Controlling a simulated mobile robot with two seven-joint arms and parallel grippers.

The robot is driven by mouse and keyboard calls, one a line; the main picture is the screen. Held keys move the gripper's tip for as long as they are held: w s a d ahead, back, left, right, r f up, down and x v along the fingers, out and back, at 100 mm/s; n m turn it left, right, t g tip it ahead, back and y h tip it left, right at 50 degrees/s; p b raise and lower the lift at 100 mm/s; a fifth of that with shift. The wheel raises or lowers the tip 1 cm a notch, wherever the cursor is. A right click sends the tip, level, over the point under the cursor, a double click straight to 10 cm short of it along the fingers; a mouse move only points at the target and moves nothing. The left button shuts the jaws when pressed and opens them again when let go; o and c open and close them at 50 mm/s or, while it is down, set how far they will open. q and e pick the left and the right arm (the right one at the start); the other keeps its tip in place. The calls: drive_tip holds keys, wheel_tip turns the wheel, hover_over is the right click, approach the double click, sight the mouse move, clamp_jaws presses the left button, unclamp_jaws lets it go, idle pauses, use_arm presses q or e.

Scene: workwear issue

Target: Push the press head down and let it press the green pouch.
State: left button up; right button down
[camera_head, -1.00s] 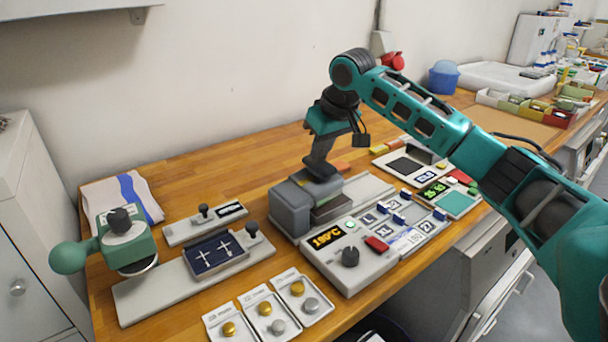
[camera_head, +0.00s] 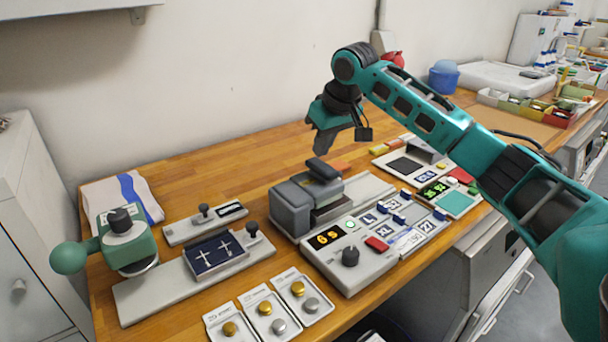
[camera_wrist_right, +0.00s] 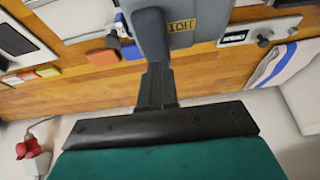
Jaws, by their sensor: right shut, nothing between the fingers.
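The press's display (camera_head: 325,238) reads what looks like 6 s. My right gripper (camera_head: 321,153) is shut and empty, just above the handle and apparently clear of it. The green pouch cannot be made out; anything under the head is hidden. My left gripper is out of view.
A control box with a black knob (camera_head: 350,256) and red button fronts the press. A green machine with a ball handle (camera_head: 70,258) stands at left. Small cards with gold and silver discs (camera_head: 265,308) lie at the front edge. Bare wood lies behind the press.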

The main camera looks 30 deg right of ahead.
wheel_tip(320, 180, up, 11)
drive_tip(key=shift+r, duration=0.15)
idle(1.1)
idle(0.5)
